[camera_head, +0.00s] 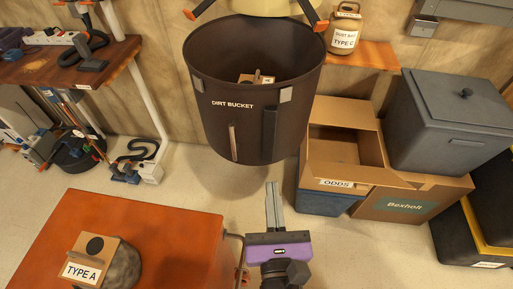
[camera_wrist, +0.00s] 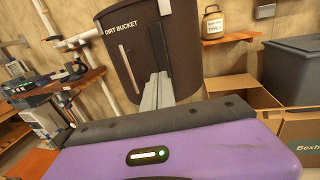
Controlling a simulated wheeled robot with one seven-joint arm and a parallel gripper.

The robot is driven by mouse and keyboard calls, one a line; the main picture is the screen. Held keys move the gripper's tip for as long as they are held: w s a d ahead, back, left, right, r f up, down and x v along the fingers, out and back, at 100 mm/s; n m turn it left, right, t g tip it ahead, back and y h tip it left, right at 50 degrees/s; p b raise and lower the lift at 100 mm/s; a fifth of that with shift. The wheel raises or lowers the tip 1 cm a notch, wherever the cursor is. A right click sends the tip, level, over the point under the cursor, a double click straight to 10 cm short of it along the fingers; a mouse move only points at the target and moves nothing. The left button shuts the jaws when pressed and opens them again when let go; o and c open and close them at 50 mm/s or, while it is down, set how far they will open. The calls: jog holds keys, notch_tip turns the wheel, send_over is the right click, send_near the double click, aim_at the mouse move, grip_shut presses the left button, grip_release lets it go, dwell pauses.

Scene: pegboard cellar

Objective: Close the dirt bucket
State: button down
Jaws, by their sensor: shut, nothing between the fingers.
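The dirt bucket (camera_head: 232,123) is a dark brown, round bucket with a white label, at the upper middle of the head view. Its top is open, and a tan piece with a small label (camera_head: 256,79) lies inside. A light vertical strip and a dark vertical bar run down its front. A cream part (camera_head: 262,6) with dark arms ending in orange tips is above its rear rim. My gripper (camera_head: 272,185) is shut and empty, pointing at the bucket from below it in the picture. In the wrist view my gripper (camera_wrist: 158,76) overlaps the front of the bucket (camera_wrist: 130,65); contact cannot be told.
Cardboard boxes (camera_head: 400,201) and a grey lidded bin (camera_head: 452,122) stand at right. A TYPE C canister (camera_head: 344,30) sits on a shelf. Floor shows below the bucket.

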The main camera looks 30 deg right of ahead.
jog(key=p+x, duration=0.2)
jog(key=x, duration=1.2)
jog(key=shift+d, duration=0.1)
jog(key=shift+p, duration=0.3)
jog(key=shift+w+d+r, duration=0.1)
jog(key=shift+w+d, duration=0.2)
jog(key=shift+w, duration=0.15)
jog(key=p, duration=0.2)
send_near(279, 59)
jog(key=x, duration=0.5)
jog(key=shift+w+a+f, duration=0.1)
jog(key=shift+w+f, duration=0.15)
jog(key=shift+w+d+b, duration=0.4)
jog(key=shift+w, duration=0.2)
jog(key=shift+w+d+r, duration=0.1)
jog(key=shift+r, duration=0.2)
